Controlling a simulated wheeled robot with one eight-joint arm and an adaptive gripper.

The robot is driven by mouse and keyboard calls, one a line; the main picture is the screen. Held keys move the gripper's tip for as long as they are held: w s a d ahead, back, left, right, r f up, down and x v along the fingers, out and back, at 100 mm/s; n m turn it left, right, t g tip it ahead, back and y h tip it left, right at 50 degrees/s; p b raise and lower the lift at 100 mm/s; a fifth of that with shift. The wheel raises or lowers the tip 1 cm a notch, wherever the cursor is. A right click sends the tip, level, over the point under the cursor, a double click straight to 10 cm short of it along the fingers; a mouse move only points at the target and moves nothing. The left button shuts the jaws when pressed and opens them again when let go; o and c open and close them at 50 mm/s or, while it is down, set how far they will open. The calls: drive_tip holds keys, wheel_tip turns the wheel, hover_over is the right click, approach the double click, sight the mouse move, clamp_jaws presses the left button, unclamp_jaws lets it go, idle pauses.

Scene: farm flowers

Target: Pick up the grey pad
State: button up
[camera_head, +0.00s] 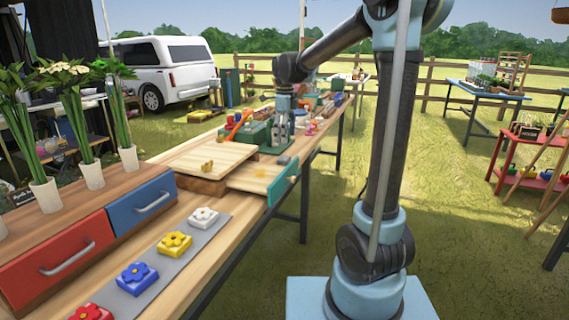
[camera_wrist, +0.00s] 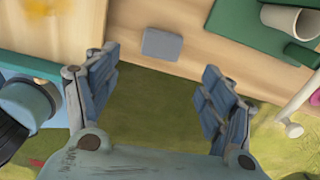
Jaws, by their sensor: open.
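The grey pad (camera_wrist: 162,44) is a small, flat, rounded rectangle lying on the wooden tabletop near its edge in the wrist view. It also shows in the head view as a small grey patch (camera_head: 284,160) on the table, in front of the green box. My gripper (camera_wrist: 160,72) is open and empty, its two blue-grey fingers spread wide. In the wrist view the pad appears between and just beyond the fingertips, apart from both. In the head view my gripper (camera_head: 283,112) points down over the table by the green box.
A pulled-out drawer with a teal front (camera_head: 284,184) is nearer. Flower blocks, including a blue one (camera_head: 137,278), sit on a grey strip. Grass lies beyond the table edge.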

sight(284, 158)
wheel_tip(284, 158, down, 4)
drive_tip(key=shift+w+a+f, duration=0.1)
drive_tip(key=shift+a+f, duration=0.05)
drive_tip(key=shift+f, duration=1.2)
drive_tip(key=shift+w+a+f, duration=0.1)
drive_tip(key=shift+f, duration=1.2)
drive_tip(key=shift+c, duration=0.2)
drive_tip(key=c, duration=0.9)
